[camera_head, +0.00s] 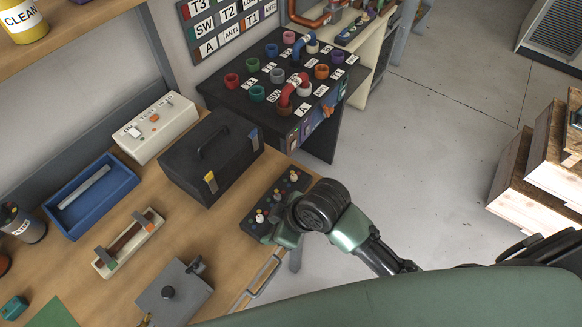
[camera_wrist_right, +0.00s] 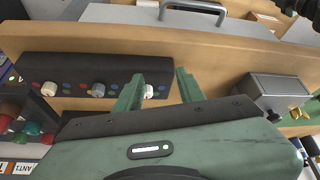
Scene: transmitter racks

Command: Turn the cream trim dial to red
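A black dial panel (camera_head: 250,230) lies along the bench's right edge, with three pale dials in a row and coloured dots around them. My left gripper is out of view.
A black toolbox (camera_head: 190,165) stands behind the panel. A grey box with a knob (camera_head: 172,292) and a tray with a bar (camera_head: 128,243) are to its left. A bench handle (camera_head: 265,278) is near the gripper. A socket console (camera_head: 250,108) stands beyond.

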